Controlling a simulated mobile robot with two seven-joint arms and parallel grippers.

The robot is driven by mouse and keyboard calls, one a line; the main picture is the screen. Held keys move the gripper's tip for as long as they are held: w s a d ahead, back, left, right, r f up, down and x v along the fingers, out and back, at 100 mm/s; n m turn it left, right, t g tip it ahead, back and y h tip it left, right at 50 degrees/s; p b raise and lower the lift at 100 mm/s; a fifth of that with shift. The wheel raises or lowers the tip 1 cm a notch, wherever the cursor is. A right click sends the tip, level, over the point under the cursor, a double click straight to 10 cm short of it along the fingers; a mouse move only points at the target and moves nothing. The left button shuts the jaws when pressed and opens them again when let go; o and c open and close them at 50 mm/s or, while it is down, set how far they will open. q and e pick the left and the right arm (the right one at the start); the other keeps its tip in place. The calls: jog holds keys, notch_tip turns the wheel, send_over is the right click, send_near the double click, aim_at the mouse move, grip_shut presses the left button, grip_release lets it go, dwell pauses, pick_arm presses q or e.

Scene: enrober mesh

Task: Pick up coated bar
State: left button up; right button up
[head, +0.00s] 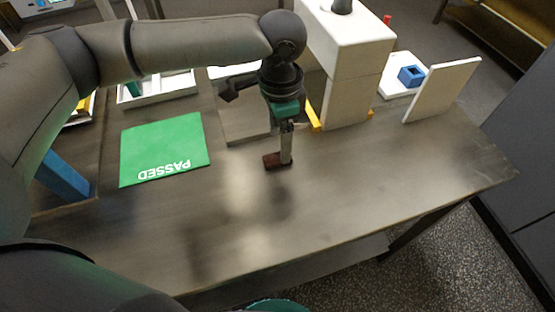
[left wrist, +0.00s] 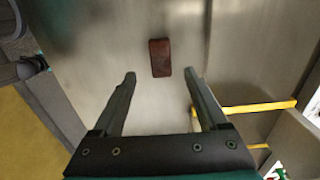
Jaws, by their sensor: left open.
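The coated bar (head: 272,161) is a small dark brown block lying flat on the metal table. It also shows in the left wrist view (left wrist: 160,57), a little beyond the fingertips and lined up with the gap between them. My left gripper (head: 286,160) points down close to the bar, and in the head view a finger overlaps the bar's right end. In the left wrist view its two fingers (left wrist: 160,74) are spread apart with nothing between them. I cannot tell the exact height of the fingertips above the table. My right gripper is not in view.
A green mat marked PASSED (head: 165,150) lies left of the bar. A white machine housing (head: 348,70) with yellow strips (head: 314,115) stands behind and right. A white upright panel (head: 442,88) and a blue block (head: 411,75) are farther right. The table's front is clear.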

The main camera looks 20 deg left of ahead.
aim_at(277, 158)
pick_arm(q)
jog(key=f+b, duration=0.1)
jog(key=f, duration=0.4)
jog(key=shift+a+f, duration=0.15)
jog(key=shift+a, duration=0.05)
jog(key=c, duration=1.1)
